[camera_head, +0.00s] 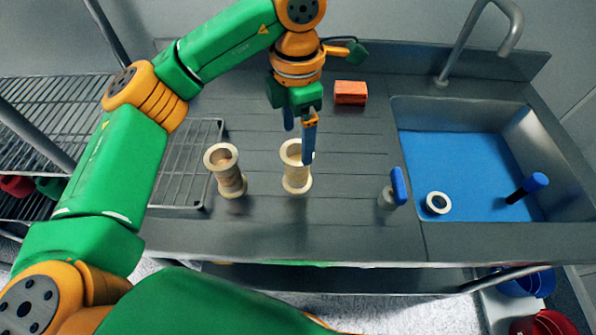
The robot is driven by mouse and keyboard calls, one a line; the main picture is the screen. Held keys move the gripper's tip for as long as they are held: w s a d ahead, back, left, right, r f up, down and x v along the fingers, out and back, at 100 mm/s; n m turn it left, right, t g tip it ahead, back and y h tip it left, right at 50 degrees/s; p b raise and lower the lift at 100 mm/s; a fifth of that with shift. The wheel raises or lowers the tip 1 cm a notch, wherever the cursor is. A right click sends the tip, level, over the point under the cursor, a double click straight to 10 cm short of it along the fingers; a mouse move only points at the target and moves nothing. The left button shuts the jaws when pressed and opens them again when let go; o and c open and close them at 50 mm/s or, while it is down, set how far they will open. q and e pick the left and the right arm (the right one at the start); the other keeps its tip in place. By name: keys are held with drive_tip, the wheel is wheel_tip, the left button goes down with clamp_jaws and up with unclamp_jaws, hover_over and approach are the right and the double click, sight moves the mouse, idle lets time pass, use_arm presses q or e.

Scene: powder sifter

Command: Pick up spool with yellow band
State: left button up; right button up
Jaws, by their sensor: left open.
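Two pale beige spools stand upright on the grey counter: a left spool (229,181) near the wire rack, and a right spool (296,182) near the middle. I cannot make out clearly which of them has a yellow band. My left gripper (299,146) points down with its blue fingers apart, at the right spool's top. One finger overlaps the right side of that spool's rim in the picture and hides part of it. I cannot tell whether it touches. My right gripper is not in view.
An orange-red block (350,92) lies behind the gripper. A small blue-topped item (398,186) stands left of the sink (470,160). In the sink are a white ring-shaped piece (437,203) and a blue-ended tool (527,188). A wire rack (185,160) is at left.

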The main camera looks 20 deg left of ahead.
sight(297, 169)
use_arm(q)
wheel_tip(297, 169, down, 11)
drive_tip(key=shift+r+p, duration=0.2)
drive_tip(key=shift+p, duration=0.5)
drive_tip(key=c, duration=1.3)
drive_tip(key=shift+r, duration=0.1)
